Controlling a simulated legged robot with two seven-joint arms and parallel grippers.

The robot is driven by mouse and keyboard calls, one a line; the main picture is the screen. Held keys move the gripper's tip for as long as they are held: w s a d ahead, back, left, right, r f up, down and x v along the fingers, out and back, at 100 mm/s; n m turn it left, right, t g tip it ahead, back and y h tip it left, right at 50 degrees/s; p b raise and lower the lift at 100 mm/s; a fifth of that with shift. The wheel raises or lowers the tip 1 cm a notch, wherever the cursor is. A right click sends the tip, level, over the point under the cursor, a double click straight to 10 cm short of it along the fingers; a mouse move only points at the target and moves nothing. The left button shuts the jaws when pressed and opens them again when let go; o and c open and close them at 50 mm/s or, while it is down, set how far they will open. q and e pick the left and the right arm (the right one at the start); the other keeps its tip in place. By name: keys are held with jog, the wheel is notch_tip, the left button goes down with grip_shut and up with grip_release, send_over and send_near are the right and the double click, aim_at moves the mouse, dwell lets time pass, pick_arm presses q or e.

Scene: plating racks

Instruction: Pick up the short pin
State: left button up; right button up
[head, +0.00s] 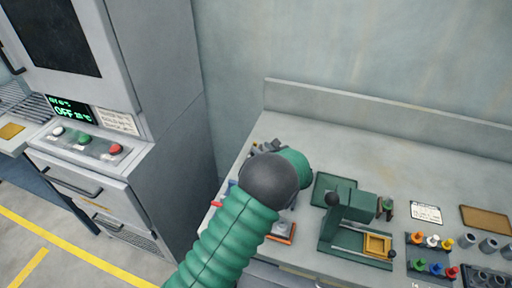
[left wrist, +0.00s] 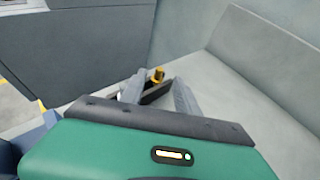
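My left gripper (left wrist: 158,88) shows in the left wrist view with its two grey fingers apart. A small yellow piece (left wrist: 157,75) with a dark part below it shows between and just beyond the fingertips; I cannot tell whether it touches them, or whether it is the short pin. In the head view my left arm covers most of this gripper, at the bench's far left. Several coloured pins, among them a white one (head: 432,240) and a red one (head: 451,271), stand in a dark rack on the right; I cannot tell which is short. My right gripper is not in view.
A green press-like fixture (head: 345,215) stands mid-bench. Grey cups (head: 488,244), a label card (head: 426,213) and a brown board (head: 486,219) lie to the right. The back of the bench (head: 350,145) is clear. A grey machine cabinet (head: 165,110) stands left.

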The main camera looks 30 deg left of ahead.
pick_arm(q)
jog(key=x, duration=0.7)
jog(key=shift+d+f, duration=0.1)
grip_shut()
